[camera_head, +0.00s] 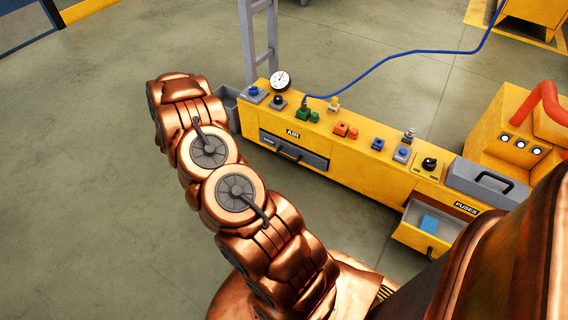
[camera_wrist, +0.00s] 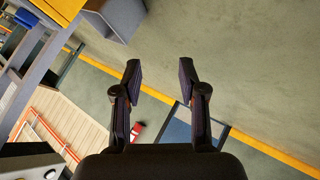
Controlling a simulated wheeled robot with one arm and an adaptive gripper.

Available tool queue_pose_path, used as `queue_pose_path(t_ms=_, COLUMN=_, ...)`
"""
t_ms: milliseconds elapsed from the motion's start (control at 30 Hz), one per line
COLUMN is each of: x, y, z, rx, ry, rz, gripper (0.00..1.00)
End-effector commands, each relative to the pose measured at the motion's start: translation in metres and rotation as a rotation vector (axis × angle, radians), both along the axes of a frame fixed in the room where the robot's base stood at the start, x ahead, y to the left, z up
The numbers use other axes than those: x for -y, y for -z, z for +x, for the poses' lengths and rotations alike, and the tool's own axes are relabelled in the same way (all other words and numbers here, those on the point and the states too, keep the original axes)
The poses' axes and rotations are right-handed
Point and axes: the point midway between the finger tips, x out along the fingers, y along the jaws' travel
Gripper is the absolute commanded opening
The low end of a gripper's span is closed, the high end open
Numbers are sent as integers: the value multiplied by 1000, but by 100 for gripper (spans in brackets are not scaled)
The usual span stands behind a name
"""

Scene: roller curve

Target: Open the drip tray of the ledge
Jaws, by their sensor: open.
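The ledge (camera_head: 350,166) is a long yellow console with knobs, buttons and a gauge on top. In its front, below the "AIR" label, is a dark grey drawer (camera_head: 292,150) with a bar handle, and I see no clear gap at it. Another drawer (camera_head: 414,239), by the "FUSES" label, stands open with a blue block inside. No label marks a drip tray, so I cannot tell which part it is. My gripper (camera_wrist: 160,72) is open and empty in the wrist view, its fingers apart over the floor. In the head view my arm hides it, left of the ledge.
A grey open bin (camera_head: 228,106) hangs at the ledge's left end; a grey box also shows in the wrist view (camera_wrist: 112,20). A blue hose (camera_head: 400,55) rises from the ledge. A yellow machine with a red pipe (camera_head: 540,104) stands right. Floor left of my arm is clear.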

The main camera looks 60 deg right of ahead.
Motion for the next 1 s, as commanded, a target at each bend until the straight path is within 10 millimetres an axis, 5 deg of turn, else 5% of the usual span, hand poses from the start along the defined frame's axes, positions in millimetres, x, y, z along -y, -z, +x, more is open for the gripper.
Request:
queue_pose_path(t_ms=33, x=19, y=32, z=-11, rx=-22, ry=25, rz=-49, gripper=41)
queue_pose_path(t_ms=200, x=78, y=94, z=-53, rx=-105, ry=101, rz=-223, gripper=41)
queue_pose_path(t_ms=500, x=166, y=176, z=-149, rx=-307, ry=215, rz=-544, gripper=41)
queue_pose_path(t_ms=700, x=198, y=196, z=-199, rx=-421, ry=263, rz=-699, gripper=41)
queue_pose_path(t_ms=1000, x=218, y=203, z=-220, rx=-471, ry=283, rz=-761, gripper=41)
